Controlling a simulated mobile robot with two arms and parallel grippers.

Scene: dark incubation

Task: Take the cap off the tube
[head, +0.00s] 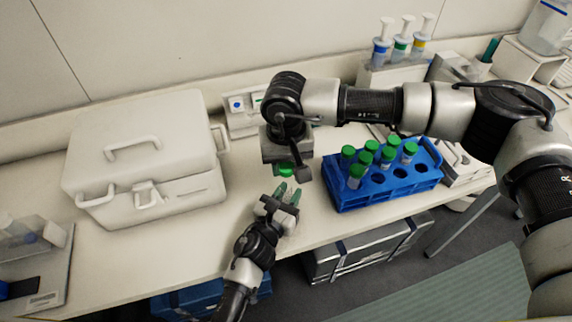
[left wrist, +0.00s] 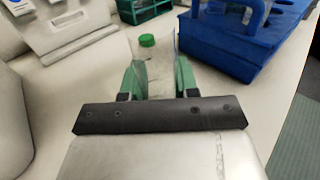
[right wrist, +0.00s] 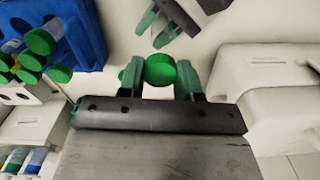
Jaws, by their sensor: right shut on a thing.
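My right gripper (head: 287,168) points down above the bench between the white case and the blue rack. In the right wrist view, its fingertips are shut on a round green cap (right wrist: 161,69). Any tube under that cap is hidden. A small green cap (left wrist: 147,40) shows beyond the left fingertips in the left wrist view. I cannot tell if it is the same cap.
A blue rack (head: 385,193) with several green-capped tubes (head: 387,154) stands to the right. A large white case (head: 143,160) stands to the left. Syringe-like items (head: 382,42) stand at the back right. The bench front is clear around my left arm.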

